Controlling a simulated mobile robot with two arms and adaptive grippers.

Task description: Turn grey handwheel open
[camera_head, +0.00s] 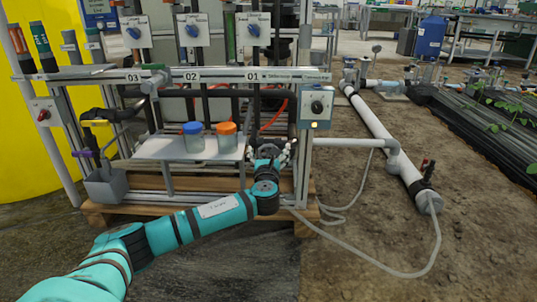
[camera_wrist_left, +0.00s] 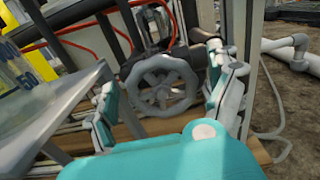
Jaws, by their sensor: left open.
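The grey spoked handwheel (camera_wrist_left: 161,86) faces the camera in the left wrist view, on a dark valve body with black pipe behind it. My left gripper (camera_wrist_left: 162,72) is open, with one teal-and-grey finger to the left of the wheel and the other to its right. I cannot tell whether either finger touches the rim. In the head view my left gripper (camera_head: 272,152) is at the lower right of the skid, beside the shelf. The handwheel is hard to make out there, largely hidden by the gripper. My right gripper is in neither view.
A metal shelf (camera_head: 165,150) left of the gripper holds a blue-lidded jar (camera_head: 193,137) and an orange-lidded jar (camera_head: 226,137). A grey upright post (camera_head: 303,150) stands close on the right. A wooden pallet (camera_head: 200,209) lies below. The dirt floor to the right holds pipes and a hose.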

